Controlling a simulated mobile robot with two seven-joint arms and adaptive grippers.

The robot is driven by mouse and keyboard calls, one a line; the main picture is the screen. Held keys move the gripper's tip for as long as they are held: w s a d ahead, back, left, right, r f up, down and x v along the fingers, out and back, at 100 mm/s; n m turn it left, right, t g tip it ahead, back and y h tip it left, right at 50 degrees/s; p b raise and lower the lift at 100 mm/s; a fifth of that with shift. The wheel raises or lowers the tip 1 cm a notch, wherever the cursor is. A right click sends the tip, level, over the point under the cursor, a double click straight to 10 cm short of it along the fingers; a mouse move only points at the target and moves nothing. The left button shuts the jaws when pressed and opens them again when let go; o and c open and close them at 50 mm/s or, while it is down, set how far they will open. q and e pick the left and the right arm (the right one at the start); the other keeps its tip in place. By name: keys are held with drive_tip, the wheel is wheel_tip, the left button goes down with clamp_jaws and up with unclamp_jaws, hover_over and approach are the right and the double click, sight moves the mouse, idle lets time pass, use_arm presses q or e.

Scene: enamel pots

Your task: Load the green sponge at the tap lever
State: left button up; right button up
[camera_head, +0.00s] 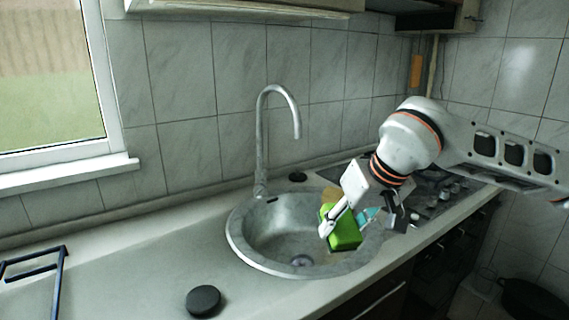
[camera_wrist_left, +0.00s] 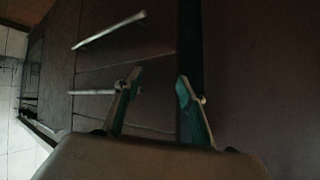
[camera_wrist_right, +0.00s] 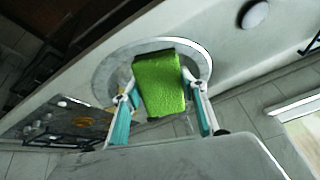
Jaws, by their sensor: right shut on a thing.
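The green sponge (camera_head: 344,232) is held over the right part of the round grey sink (camera_head: 240,246). My right gripper (camera_head: 345,222) is shut on it. In the right wrist view the sponge (camera_wrist_right: 160,84) sits between the two fingers of the right gripper (camera_wrist_right: 162,100), with the sink rim behind it. The tall curved tap (camera_head: 262,140) stands at the back left of the sink, apart from the sponge. I cannot make out its lever clearly. My left gripper (camera_wrist_left: 152,88) is open and empty in its wrist view, before dark cabinet fronts; the head view does not show it.
A black round thing (camera_head: 203,300) lies on the counter (camera_head: 130,260) at the front. A dark rack (camera_head: 35,268) stands at the left edge. A stove (camera_head: 436,190) is right of the sink. A small dark round piece (camera_head: 297,176) is behind the sink. The counter's left middle is clear.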

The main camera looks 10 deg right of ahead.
sight(347, 239)
drive_tip(key=shift+s+d+r, duration=0.15)
drive_tip(key=shift+s, duration=0.3)
drive_tip(key=shift+s+a, duration=0.2)
drive_tip(key=shift+s, duration=0.45)
drive_tip(key=shift+s+a+p, duration=0.25)
drive_tip(key=shift+s+p, duration=0.25)
drive_tip(key=shift+s, duration=0.35)
drive_tip(key=shift+s+a+p, duration=0.15)
drive_tip(key=shift+s, duration=0.45)
drive_tip(key=shift+s+a+p, duration=0.15)
drive_tip(key=shift+s, duration=0.45)
use_arm(q)
drive_tip(key=shift+s+d+r, duration=0.25)
drive_tip(key=shift+s+r, duration=0.15)
drive_tip(key=shift+r, duration=0.1)
drive_tip(key=shift+s+d+r, duration=0.25)
drive_tip(key=shift+s+r, duration=0.1)
drive_tip(key=shift+r, duration=0.15)
use_arm(e)
drive_tip(key=shift+s+a, duration=0.15)
drive_tip(key=shift+s, duration=0.4)
drive_tip(key=shift+s+a, duration=0.15)
drive_tip(key=shift+s, duration=0.4)
use_arm(q)
drive_tip(key=shift+w+a+r, duration=0.1)
drive_tip(key=shift+w+r, duration=0.15)
drive_tip(key=shift+w, duration=0.25)
drive_tip(key=shift+s+f, duration=0.15)
drive_tip(key=shift+s, duration=0.2)
